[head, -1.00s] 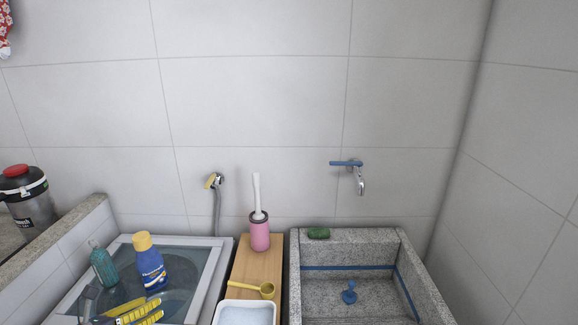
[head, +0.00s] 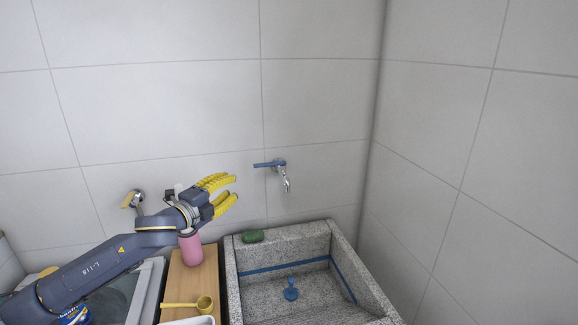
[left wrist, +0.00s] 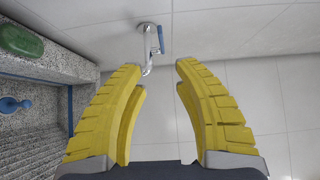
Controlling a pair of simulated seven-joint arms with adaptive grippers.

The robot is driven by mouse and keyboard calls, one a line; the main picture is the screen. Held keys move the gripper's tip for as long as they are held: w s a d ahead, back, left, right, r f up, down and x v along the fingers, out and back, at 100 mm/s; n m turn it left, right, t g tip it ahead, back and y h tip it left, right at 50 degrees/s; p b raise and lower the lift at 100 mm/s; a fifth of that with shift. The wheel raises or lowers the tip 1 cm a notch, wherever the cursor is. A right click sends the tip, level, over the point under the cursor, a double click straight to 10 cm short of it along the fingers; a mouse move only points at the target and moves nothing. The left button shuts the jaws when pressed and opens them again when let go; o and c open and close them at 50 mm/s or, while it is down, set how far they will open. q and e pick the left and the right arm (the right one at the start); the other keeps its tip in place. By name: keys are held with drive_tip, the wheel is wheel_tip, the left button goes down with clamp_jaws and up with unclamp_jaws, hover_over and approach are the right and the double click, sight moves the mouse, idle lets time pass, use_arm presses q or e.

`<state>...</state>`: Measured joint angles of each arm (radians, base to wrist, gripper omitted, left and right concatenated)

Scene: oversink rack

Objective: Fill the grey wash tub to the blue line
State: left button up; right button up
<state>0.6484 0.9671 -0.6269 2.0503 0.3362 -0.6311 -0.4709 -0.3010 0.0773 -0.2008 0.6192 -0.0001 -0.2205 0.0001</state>
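The grey speckled stone wash tub (head: 380,292) stands at the lower middle of the head view, with a blue line (head: 285,266) around its inner walls. A blue plug-like piece (head: 291,290) with an upright part is at the tub floor; I cannot tell whether it seals a drain. The metal tap (head: 286,180) with a blue lever handle (head: 268,164) is on the wall above the tub; no water shows. It also shows between my fingers in the left wrist view (left wrist: 148,66). My left gripper (head: 235,192) is open and empty, left of the tap. My right gripper is not in view.
A green soap or sponge (head: 252,236) lies on the tub's back rim. A wooden board (head: 190,282) left of the tub bears a pink holder (head: 191,250) and a yellow scoop (head: 203,304). A wall hose fitting (head: 132,199) is behind my arm. The right wall is bare.

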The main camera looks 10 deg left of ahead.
sight(263, 164)
use_arm(q)
drive_tip(key=x, duration=1.7)
drive_tip(key=shift+w+d+r, duration=0.1)
drive_tip(key=shift+w+d, duration=0.05)
drive_tip(key=shift+c, duration=0.4)
clamp_jaws()
